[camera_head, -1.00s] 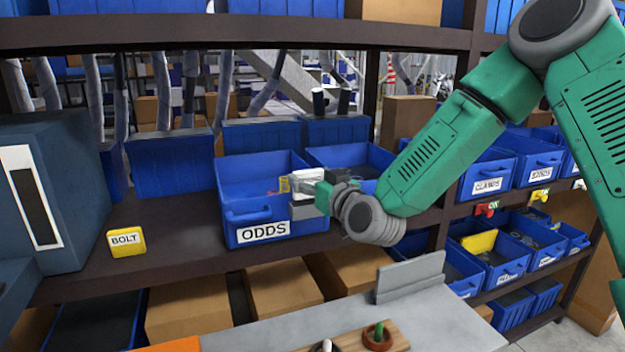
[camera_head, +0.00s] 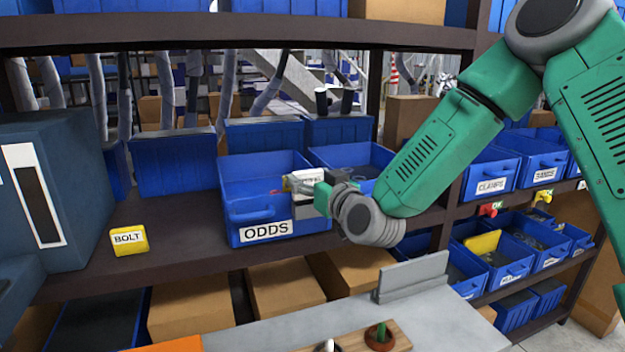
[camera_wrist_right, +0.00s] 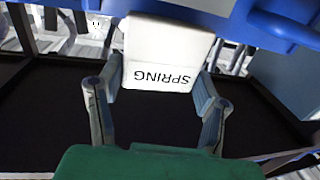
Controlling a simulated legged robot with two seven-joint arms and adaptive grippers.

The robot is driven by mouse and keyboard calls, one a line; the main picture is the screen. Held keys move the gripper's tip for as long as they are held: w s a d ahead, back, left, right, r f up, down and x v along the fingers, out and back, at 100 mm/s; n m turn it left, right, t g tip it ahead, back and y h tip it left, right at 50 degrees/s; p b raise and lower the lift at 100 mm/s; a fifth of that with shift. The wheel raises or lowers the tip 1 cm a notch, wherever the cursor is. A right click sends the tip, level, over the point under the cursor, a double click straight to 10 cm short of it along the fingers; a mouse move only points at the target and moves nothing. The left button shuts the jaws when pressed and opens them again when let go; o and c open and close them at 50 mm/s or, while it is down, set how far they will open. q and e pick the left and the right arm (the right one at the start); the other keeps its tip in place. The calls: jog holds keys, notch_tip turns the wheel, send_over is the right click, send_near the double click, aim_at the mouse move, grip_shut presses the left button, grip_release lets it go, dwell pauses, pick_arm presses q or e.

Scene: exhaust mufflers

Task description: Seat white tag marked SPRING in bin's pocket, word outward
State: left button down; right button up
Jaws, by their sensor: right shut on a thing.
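The white tag marked SPRING (camera_wrist_right: 160,58) is held between the two fingers of my right gripper (camera_wrist_right: 157,90). In the right wrist view its word reads upside down. In the head view the right gripper (camera_head: 314,188) and the tag (camera_head: 304,176) are in front of the blue bins on the shelf, at the right edge of the bin labelled ODDS (camera_head: 240,220). Another blue bin (camera_head: 375,153) stands to its right; my gripper and arm hide its front, so I cannot see its pocket. My left gripper is not in view.
A yellow block marked BOLT (camera_head: 128,241) sits on the dark shelf (camera_head: 185,235) at left, beside a large blue-grey box (camera_head: 75,190). A grey bench (camera_head: 440,315) lies in front. Labelled bins (camera_head: 490,175) line the right shelves.

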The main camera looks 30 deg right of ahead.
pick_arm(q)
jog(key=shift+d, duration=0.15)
pick_arm(e)
jog(key=shift+d+f, duration=0.15)
jog(key=shift+d, duration=0.25)
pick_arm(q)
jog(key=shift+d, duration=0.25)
pick_arm(e)
jog(key=shift+a, duration=0.2)
jog(key=shift+a+f+b, duration=0.2)
jog(key=shift+f+b, duration=0.15)
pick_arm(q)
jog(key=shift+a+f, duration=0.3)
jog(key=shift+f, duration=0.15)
pick_arm(e)
jog(key=shift+f, duration=0.1)
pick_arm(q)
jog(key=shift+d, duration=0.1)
pick_arm(e)
jog(key=shift+d+f, duration=0.1)
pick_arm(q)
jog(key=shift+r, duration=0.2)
pick_arm(e)
jog(key=shift+r, duration=0.25)
jog(key=shift+d, duration=0.4)
